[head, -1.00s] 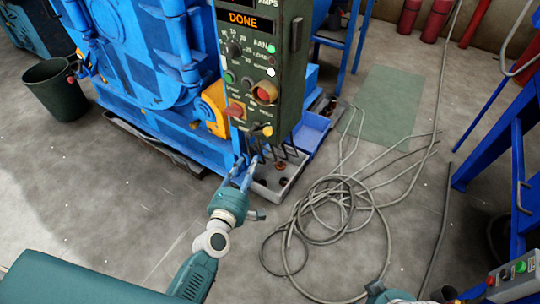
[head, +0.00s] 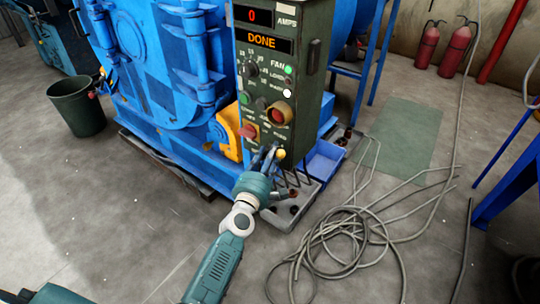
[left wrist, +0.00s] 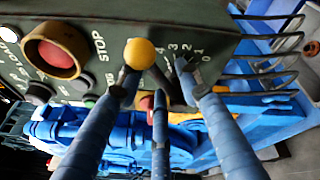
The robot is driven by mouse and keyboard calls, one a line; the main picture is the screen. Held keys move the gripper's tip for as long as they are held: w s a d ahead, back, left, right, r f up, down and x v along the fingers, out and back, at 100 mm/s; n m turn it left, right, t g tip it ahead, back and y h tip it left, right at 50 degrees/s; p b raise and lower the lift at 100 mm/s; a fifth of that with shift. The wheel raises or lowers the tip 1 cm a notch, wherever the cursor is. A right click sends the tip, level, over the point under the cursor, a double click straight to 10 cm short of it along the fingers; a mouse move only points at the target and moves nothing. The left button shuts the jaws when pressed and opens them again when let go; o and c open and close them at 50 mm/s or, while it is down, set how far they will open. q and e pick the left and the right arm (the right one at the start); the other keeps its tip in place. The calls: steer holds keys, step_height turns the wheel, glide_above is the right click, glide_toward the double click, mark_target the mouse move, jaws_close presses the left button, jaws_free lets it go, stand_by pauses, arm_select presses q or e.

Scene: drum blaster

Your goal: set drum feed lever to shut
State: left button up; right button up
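A dark green control panel (head: 272,80) stands in front of the blue machine (head: 150,70). A yellow ball knob (head: 281,154) sits low on its face and also shows in the left wrist view (left wrist: 140,53). Beside it in that view is a dark pointer (left wrist: 186,66) near the numbers 0 to 4. No readable label tells me which is the drum feed lever. My left gripper (head: 266,154) is open at the panel's lower edge, its fingers spread below and around the knob and pointer. Contact is unclear. My right gripper is not in view.
The panel also carries a red button in a yellowish collar (head: 279,113), a red knob (head: 247,131) and a display reading DONE (head: 262,41). Loose grey cable (head: 335,240) lies on the floor at right. A dark bin (head: 76,106) stands at left.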

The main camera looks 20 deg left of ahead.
arm_select(q)
steer(key=shift+w, duration=0.15)
jaws_close()
steer(key=shift+f, duration=0.1)
